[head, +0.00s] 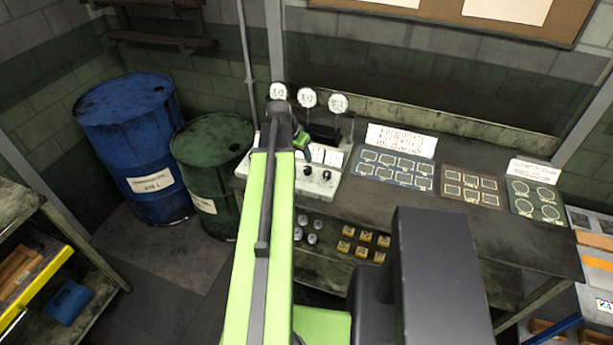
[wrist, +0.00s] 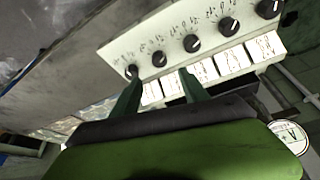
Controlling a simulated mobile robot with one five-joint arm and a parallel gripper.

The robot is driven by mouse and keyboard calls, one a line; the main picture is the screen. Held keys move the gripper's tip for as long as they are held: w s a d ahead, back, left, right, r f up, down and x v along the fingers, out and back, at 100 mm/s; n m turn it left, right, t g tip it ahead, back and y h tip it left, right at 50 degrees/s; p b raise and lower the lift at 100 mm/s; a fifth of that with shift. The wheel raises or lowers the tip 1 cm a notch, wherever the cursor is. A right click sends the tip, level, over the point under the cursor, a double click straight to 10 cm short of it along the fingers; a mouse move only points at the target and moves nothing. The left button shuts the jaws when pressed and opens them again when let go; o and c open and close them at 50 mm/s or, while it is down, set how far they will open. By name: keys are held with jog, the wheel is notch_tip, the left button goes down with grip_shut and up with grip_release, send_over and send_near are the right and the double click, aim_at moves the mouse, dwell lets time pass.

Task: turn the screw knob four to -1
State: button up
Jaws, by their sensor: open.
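The white control panel (head: 324,188) stands at the left end of the workbench. It also shows in the wrist view (wrist: 118,50), with several black knobs in a row. Screw knob four appears to be the second knob from the left in the wrist view (wrist: 159,58) and the left of two visible knobs in the head view (head: 308,171); its number and pointer are unreadable. My gripper (wrist: 160,77) is open and empty, its fingers spread over the label edge of the panel. The knob sits just beyond the gap between the fingertips. My gripper (head: 302,146) hangs above the panel in the head view.
Round gauges (head: 307,97) stand behind the panel. White labels (wrist: 203,70) line its edge near my fingers. Marked mats (head: 393,168) lie to its right on the workbench (head: 400,205). A green drum (head: 212,150) and blue drum (head: 135,130) stand left of the bench.

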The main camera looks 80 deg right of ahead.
aim_at(307, 168)
jog(key=b+x, duration=0.8)
jog(key=x, duration=0.3)
jog(key=shift+a+r, duration=0.1)
